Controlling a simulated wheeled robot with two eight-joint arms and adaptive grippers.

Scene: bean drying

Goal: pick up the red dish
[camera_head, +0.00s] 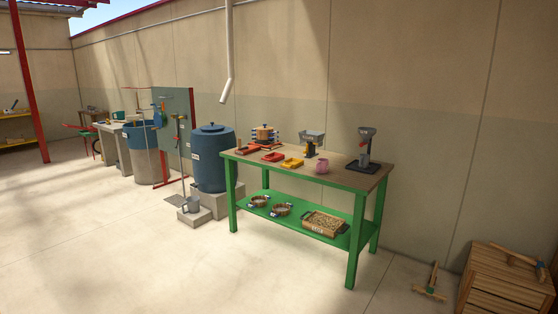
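A small red dish (272,157) sits on the wooden top of a green-framed table (345,176), toward its front left. A yellow dish (292,163) is just to its right. A darker reddish-brown tray (246,150) is to its left, near the table's left end. Neither of my grippers shows in this view, and nothing is seen touching the red dish.
Wooden crates (500,285) are at lower right. Floor in front is clear.

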